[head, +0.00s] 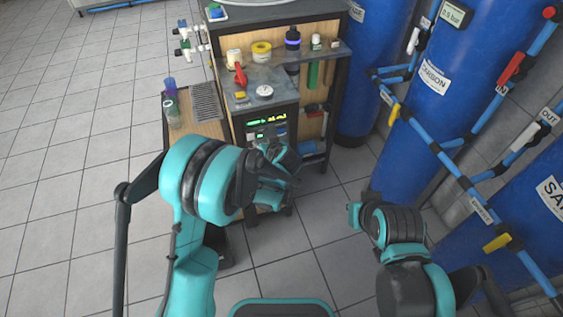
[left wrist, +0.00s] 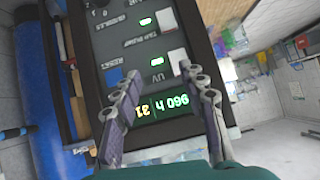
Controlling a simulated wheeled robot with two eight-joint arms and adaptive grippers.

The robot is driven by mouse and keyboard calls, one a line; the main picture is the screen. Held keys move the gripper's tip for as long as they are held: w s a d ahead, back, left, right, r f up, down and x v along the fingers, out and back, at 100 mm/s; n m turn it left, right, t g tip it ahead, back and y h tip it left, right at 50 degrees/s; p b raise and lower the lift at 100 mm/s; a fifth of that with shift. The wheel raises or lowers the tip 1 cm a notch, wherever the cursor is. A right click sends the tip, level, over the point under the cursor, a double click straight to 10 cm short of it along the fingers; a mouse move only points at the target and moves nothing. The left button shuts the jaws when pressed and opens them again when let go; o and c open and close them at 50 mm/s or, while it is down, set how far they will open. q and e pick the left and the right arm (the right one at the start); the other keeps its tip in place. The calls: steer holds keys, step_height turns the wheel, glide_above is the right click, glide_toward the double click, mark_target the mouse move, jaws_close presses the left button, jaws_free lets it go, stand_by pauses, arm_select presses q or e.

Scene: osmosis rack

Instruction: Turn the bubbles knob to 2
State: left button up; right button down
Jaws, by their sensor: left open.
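The dark control panel (left wrist: 150,70) fills the middle of the left wrist view, seen upside down. Its bubbles label (left wrist: 112,19) is near the top edge, with small dial marks beside it. The bubbles knob itself is not clearly visible there. My left gripper (left wrist: 160,74) is open and empty, its two fingers in front of the panel on either side of the lit display (left wrist: 163,106). In the head view my left gripper (head: 277,165) covers the lower part of the panel (head: 262,125), so the knob cannot be made out. My right gripper (head: 355,212) is right of the rack, over the floor.
A side shelf (head: 180,130) stands left. Blue tanks (head: 430,90) and pipes crowd the right. Tiled floor at left is clear.

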arm_select(q)
steer(key=w+d+f+t, duration=0.1)
steer(key=d+f, duration=0.3)
steer(key=f, duration=0.4)
steer(key=d+f+t, duration=0.2)
steer(key=d+f, duration=0.2)
steer(key=f, duration=0.4)
steer(key=b+x, duration=0.1)
steer(key=x, duration=0.6)
steer(key=shift+w+a+f+n, duration=0.15)
steer(key=shift+w+f+n, duration=0.15)
steer(key=shift+n, duration=0.1)
steer(key=c, duration=0.8)
steer(key=shift+s+r, duration=0.15)
jaws_close()
